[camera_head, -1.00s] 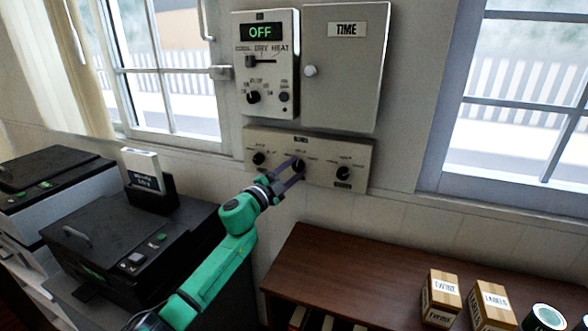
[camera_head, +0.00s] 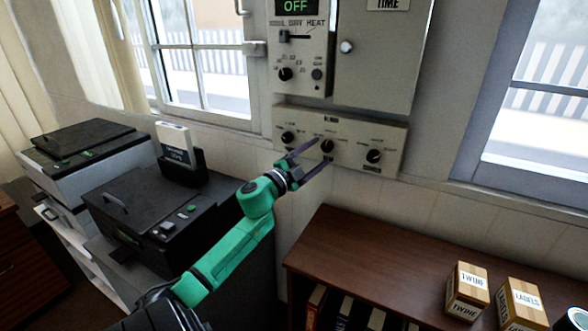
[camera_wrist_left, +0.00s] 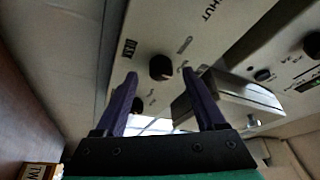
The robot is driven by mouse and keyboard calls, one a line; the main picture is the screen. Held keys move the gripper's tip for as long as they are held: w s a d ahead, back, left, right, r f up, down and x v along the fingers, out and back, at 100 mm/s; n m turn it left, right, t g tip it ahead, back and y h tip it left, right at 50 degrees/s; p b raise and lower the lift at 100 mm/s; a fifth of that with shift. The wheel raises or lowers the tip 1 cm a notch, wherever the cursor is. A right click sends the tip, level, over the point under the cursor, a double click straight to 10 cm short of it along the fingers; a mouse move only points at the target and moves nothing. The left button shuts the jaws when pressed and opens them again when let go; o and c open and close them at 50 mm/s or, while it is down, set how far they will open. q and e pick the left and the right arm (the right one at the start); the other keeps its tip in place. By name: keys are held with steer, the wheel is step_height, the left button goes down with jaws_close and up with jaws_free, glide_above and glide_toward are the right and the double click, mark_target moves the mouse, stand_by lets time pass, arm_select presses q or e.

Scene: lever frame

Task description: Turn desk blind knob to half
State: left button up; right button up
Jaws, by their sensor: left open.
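A pale wall panel (camera_head: 392,165) carries three dark round knobs in a row: left (camera_head: 288,138), middle (camera_head: 327,146) and right (camera_head: 374,156). Their labels are too small to read in the head view. My left gripper (camera_head: 324,151) is open at the middle knob, one finger above it and one below. In the left wrist view, a knob (camera_wrist_left: 161,67) shows between the open fingertips (camera_wrist_left: 159,76), beside a label that seems to read DESK (camera_wrist_left: 128,48). A partly cut-off word ending in HUT is nearby. I cannot tell whether the fingers touch the knob. My right gripper is not in view.
A control box (camera_head: 300,60) reading OFF and a TIME cabinet (camera_head: 383,65) hang just above the panel. Below is a brown shelf (camera_head: 370,245) with TWINE (camera_head: 467,290) and LABELS (camera_head: 522,303) boxes. Black-topped machines (camera_head: 150,200) stand at left.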

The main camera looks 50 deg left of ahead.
arm_select(q)
steer(key=s+f+b, duration=0.2)
steer(key=s, duration=0.9)
steer(key=shift+s, duration=0.3)
steer(key=shift+f, duration=0.15)
